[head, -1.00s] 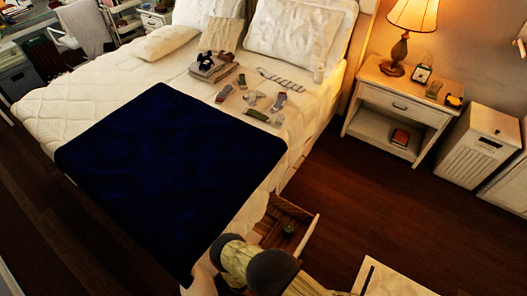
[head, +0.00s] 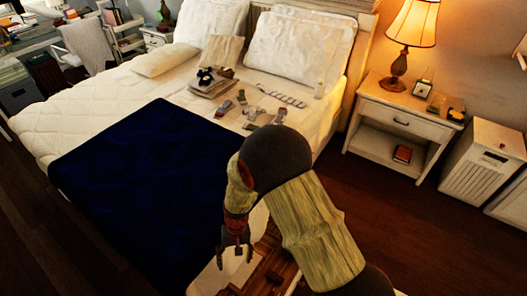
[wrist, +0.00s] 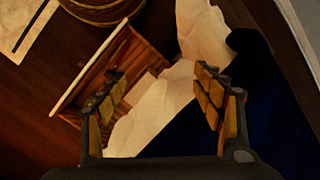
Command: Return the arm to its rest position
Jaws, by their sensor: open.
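My gripper (head: 236,259) hangs pointing down at the near right edge of the bed (head: 105,97), in the lower middle of the head view. In the wrist view my gripper (wrist: 160,85) has its two padded fingers wide apart, with nothing between them. My arm rises from the bottom right and bends down to the gripper. Below the fingers the wrist view shows pale bedding and the dark blue blanket (wrist: 265,105). An open wooden drawer (wrist: 112,72) lies to the left there.
The blue blanket (head: 150,165) covers the near half of the bed. Socks and folded clothes (head: 210,84) lie near the pillows. A nightstand (head: 397,118) with a lamp (head: 408,35) and a white hamper (head: 484,162) stand at right. Dark floor is clear between them.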

